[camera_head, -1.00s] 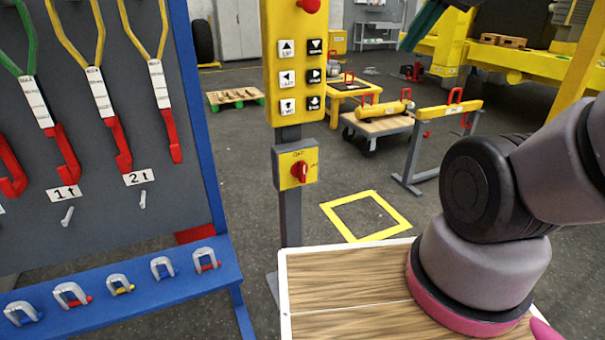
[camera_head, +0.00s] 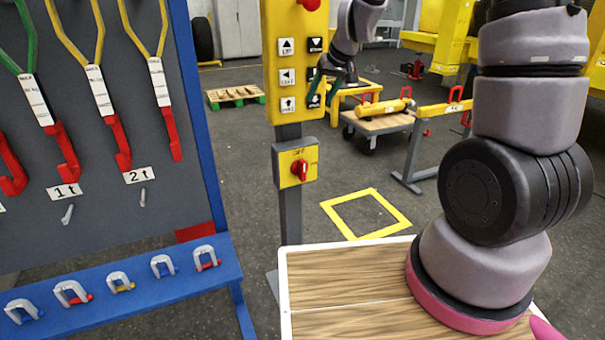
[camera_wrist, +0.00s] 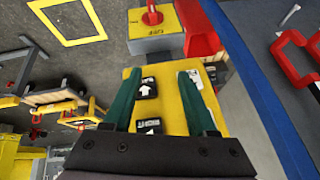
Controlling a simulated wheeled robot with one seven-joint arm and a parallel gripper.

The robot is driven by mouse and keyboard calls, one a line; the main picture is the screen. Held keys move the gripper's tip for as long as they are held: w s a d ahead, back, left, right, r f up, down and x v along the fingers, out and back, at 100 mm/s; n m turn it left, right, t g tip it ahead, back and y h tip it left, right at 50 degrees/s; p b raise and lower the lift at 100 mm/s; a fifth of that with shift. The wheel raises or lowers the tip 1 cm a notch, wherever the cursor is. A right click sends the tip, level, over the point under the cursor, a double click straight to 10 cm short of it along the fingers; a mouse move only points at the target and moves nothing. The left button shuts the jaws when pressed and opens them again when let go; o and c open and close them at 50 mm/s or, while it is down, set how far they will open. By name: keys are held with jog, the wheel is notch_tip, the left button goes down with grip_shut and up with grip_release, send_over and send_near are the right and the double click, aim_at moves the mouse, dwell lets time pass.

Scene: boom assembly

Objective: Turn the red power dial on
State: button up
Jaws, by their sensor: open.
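The red power dial (camera_head: 300,170) sits on a small yellow box (camera_head: 286,158) on a grey post, below the yellow button panel (camera_head: 270,60). In the wrist view the dial (camera_wrist: 152,16) shows at the top, partly cut by the frame edge. My gripper (camera_head: 325,86) is in front of the right column of panel buttons, above the dial and apart from it. Its two green fingers (camera_wrist: 158,88) are spread and empty in the wrist view, with the panel face seen between them. Contact with the panel cannot be told.
A hook board (camera_head: 100,100) and a blue shackle shelf (camera_head: 140,285) stand at the left. A wooden tabletop (camera_head: 345,275) lies in front. Yellow floor tape (camera_head: 365,213) marks a square behind. Space in front of the dial looks clear.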

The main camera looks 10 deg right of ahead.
notch_tip(320, 180, down, 10)
jog(key=w+a+r+n, duration=0.1)
jog(key=w+a, duration=0.1)
jog(key=w, duration=0.1)
jog(key=n+g+h, duration=0.1)
jog(key=h, duration=0.1)
send_near(302, 172)
jog(key=w, duration=0.2)
jog(key=x, duration=1.1)
jog(key=shift+s+d+f, duration=0.2)
jog(key=shift+s, duration=0.1)
grip_shut()
